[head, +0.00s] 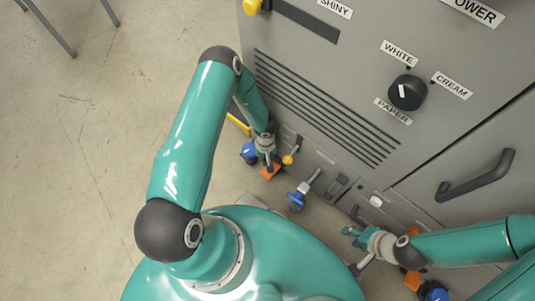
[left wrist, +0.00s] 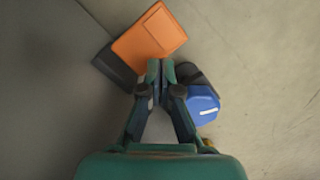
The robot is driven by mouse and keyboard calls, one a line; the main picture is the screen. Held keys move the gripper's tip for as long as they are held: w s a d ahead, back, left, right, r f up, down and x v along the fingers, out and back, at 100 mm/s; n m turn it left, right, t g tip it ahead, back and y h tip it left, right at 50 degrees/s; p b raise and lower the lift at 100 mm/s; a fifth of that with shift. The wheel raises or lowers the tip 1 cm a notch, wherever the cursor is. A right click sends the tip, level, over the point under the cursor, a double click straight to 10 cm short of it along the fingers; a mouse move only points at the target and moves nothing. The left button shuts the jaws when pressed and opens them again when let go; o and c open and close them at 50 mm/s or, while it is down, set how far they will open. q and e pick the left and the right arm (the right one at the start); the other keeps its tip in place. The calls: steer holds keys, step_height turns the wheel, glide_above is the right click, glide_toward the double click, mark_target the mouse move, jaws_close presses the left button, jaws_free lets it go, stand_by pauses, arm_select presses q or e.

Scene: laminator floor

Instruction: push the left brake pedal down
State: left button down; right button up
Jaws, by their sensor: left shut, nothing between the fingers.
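The left brake pedal is an orange plate (head: 270,172) low at the machine's foot, beside a blue caster wheel (head: 249,151). In the left wrist view the orange pedal (left wrist: 150,38) lies just beyond the fingertips, and the blue wheel (left wrist: 202,104) is to their right. My left gripper (head: 267,159) is shut and empty, pointing down over the pedal. Its closed tips (left wrist: 160,70) overlap the pedal's near edge in the wrist view; I cannot tell whether they touch. My right gripper (head: 352,236) is open and empty in front of the machine at the right.
The grey machine (head: 340,60) stands close on the right with a vent, a black knob (head: 407,92) and a dark handle (head: 476,176). A blue valve handle (head: 297,200) sticks out between my grippers. Another orange pedal (head: 413,280) is at lower right.

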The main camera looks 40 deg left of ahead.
arm_select(q)
steer(key=shift+w+a, duration=0.1)
steer(key=shift+w, duration=0.15)
